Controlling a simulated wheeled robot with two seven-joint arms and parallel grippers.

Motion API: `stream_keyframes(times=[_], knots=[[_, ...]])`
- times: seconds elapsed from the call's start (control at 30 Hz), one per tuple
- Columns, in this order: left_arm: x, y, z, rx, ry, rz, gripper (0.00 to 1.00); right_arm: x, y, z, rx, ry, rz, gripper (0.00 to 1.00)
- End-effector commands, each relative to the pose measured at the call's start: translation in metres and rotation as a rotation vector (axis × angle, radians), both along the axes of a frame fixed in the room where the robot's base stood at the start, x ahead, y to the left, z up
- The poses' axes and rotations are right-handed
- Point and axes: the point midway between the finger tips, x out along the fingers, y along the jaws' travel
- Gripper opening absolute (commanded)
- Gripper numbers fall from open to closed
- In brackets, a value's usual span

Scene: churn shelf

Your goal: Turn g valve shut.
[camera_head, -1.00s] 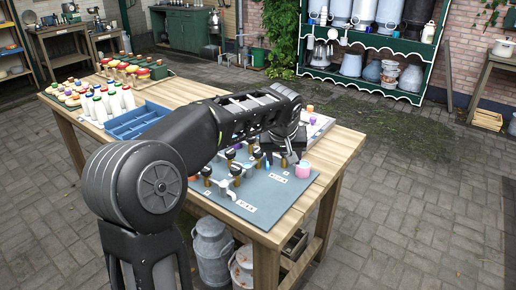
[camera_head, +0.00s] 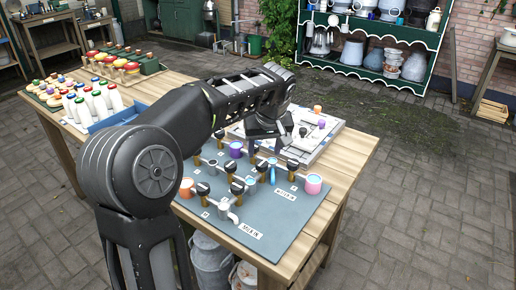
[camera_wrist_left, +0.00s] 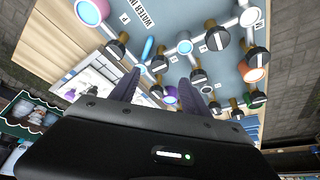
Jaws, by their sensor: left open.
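A grey-blue valve board (camera_head: 290,222) lies on the wooden table, bearing pipes and several black-knobbed valves on brass stems. One valve (camera_head: 237,187) stands mid-board, and others stand near the back edge. Small letter tags are too small to read, so I cannot tell which is the g valve. My left gripper (camera_head: 266,143) is above the board's back part, partly hidden by its own wrist. In the left wrist view, its two dark fingers (camera_wrist_left: 160,80) are apart, with a black-knobbed valve (camera_wrist_left: 159,64) just beyond the gap. I cannot tell whether they touch it. My right gripper is out of view.
A white tray-like panel (camera_head: 312,136) lies behind. White bottles (camera_head: 92,104) stand at the table's left. The paving to the right is clear.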

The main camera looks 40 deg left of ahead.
Motion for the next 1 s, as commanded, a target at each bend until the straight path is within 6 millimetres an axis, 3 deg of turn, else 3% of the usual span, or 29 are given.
stream_keyframes(times=[0.53,1.0], knots=[[0.002,0.001,-0.007,0.0,0.0,-0.001,0.55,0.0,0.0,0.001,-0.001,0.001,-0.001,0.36],[0.019,0.019,-0.066,0.0,0.002,-0.001,0.55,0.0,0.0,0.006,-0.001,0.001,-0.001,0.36]])
